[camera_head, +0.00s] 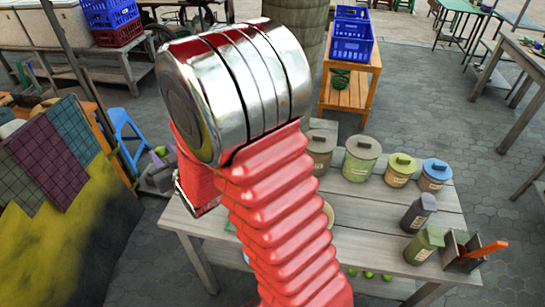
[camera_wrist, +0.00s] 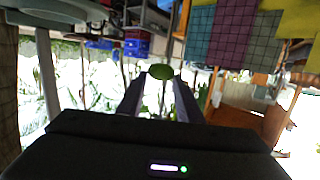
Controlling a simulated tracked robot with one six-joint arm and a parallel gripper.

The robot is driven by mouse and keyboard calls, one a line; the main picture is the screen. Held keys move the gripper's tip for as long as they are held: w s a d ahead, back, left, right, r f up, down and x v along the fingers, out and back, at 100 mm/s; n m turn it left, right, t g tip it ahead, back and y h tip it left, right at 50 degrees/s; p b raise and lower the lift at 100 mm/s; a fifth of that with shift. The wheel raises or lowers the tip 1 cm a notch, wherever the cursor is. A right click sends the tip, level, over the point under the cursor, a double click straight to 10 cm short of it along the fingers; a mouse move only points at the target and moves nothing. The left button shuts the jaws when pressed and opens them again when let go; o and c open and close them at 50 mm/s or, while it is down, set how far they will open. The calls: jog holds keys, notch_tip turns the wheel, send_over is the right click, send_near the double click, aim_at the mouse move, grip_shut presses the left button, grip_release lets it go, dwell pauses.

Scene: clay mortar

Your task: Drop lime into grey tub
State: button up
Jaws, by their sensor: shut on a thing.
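My gripper (camera_wrist: 160,84) shows in the wrist view, its two dark fingers closed on a green lime (camera_wrist: 161,71) at their tips. Several more limes (camera_head: 368,274) lie along the front edge of the wooden table. I cannot tell for sure which container is the grey tub. A dark grey lidded canister (camera_head: 418,213) stands at the table's right, and a grey-brown lidded one (camera_head: 320,150) stands at its back, partly behind my arm.
A green canister (camera_head: 361,160), a yellow-banded canister (camera_head: 401,170) and a blue-lidded canister (camera_head: 435,175) line the table's back. A smaller green canister (camera_head: 424,245) and a dark box with an orange handle (camera_head: 463,250) stand at right. Blue crates (camera_head: 351,40) sit on a wooden stand behind.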

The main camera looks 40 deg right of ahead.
jog(key=shift+h, duration=0.3)
jog(key=d, duration=1.9)
jog(key=shift+s+d+r, duration=0.2)
jog(key=shift+s+d, duration=0.1)
jog(key=s+d+f, duration=0.1)
jog(key=s+d, duration=0.4)
jog(key=d, duration=0.3)
jog(key=s+d+f, duration=0.1)
jog(key=s+d, duration=0.4)
jog(key=d, duration=0.3)
jog(key=shift+d+m, duration=0.25)
jog(key=shift+m, duration=0.05)
jog(key=shift+f, duration=0.1)
jog(key=shift+f, duration=2.9)
